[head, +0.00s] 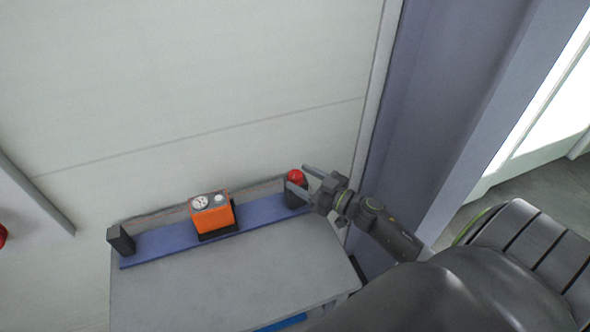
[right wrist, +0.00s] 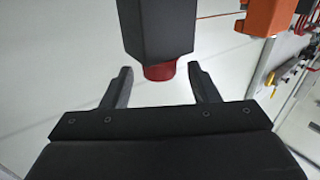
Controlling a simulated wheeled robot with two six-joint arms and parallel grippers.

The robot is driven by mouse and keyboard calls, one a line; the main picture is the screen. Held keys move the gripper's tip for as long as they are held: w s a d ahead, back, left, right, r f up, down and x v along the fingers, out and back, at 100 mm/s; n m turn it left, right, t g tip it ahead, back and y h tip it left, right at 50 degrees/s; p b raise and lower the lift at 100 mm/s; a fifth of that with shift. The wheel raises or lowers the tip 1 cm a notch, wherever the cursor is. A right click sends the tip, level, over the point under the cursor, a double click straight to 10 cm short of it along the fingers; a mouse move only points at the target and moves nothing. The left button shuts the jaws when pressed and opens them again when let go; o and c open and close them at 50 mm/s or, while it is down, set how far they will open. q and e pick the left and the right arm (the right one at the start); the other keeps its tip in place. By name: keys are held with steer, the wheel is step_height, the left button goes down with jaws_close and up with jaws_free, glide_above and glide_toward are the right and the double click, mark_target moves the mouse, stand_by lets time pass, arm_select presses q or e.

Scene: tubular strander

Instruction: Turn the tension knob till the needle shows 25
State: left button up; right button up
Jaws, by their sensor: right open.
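An orange box (head: 214,217) sits on the blue ledge, with a round white dial (head: 199,202) and a small pale round part (head: 220,199) on its top. The needle is too small to read. A red knob (head: 295,176) tops a dark block to its right; the knob also shows in the right wrist view (right wrist: 159,73) below the dark block (right wrist: 157,28). My right gripper (head: 297,177) is open, its fingers on either side of the red knob in both views, with gaps visible in the wrist view. My left gripper is not in view.
The blue ledge (head: 163,241) runs along the back of a grey cabinet top (head: 235,268), which is clear. A small black block (head: 121,240) stands at the ledge's left end. A pale wall rises behind; a blue-grey post (head: 425,110) stands to the right.

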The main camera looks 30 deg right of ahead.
steer(key=shift+x, duration=1.4)
steer(key=c, duration=1)
